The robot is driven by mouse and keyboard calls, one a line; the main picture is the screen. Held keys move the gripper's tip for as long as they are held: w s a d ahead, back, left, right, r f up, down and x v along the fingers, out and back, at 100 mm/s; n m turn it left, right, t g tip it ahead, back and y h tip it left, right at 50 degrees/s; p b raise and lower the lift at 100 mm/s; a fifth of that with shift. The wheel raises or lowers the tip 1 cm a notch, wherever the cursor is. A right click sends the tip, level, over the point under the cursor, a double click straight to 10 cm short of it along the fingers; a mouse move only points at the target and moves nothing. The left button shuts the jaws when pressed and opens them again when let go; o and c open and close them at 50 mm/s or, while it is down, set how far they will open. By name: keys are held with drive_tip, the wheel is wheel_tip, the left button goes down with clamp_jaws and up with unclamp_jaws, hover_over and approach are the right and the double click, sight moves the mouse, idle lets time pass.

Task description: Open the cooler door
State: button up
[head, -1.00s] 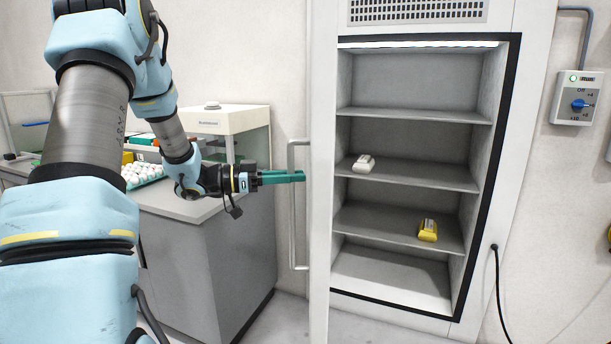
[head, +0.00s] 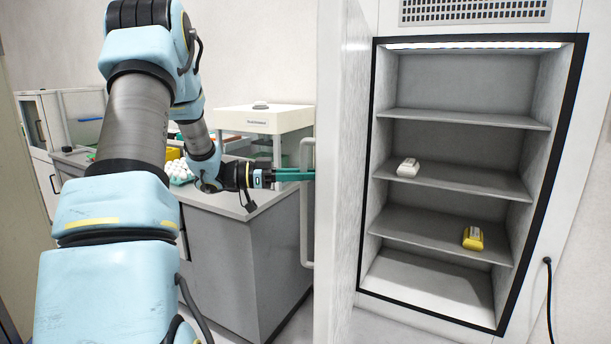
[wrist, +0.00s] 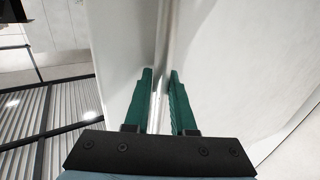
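The cooler (head: 545,230) stands at the right with its front uncovered and its shelves in view. Its white door (head: 340,200) is swung out to the left, with its inner face showing in the head view. A pale vertical bar handle (head: 307,235) is on the door's outer side. My gripper (head: 300,174) is at this handle, about mid-height, reaching it from the left. In the wrist view its two green fingers (wrist: 161,85) lie on either side of the pale handle bar and look closed on it. The exact contact is partly hidden.
A white carton (head: 408,167) and a yellow carton (head: 473,238) sit on separate cooler shelves. A grey cabinet (head: 245,270) with a white device (head: 265,120) and white eggs (head: 180,171) stands behind my arm. Floor shows between cabinet and door.

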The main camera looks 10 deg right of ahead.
drive_tip(key=o, duration=0.4)
drive_tip(key=shift+o, duration=0.2)
drive_tip(key=w+a+b, duration=0.1)
drive_tip(key=a+b, duration=0.2)
drive_tip(key=a, duration=0.7)
drive_tip(key=shift+a, duration=0.4)
drive_tip(key=shift+w, duration=0.1)
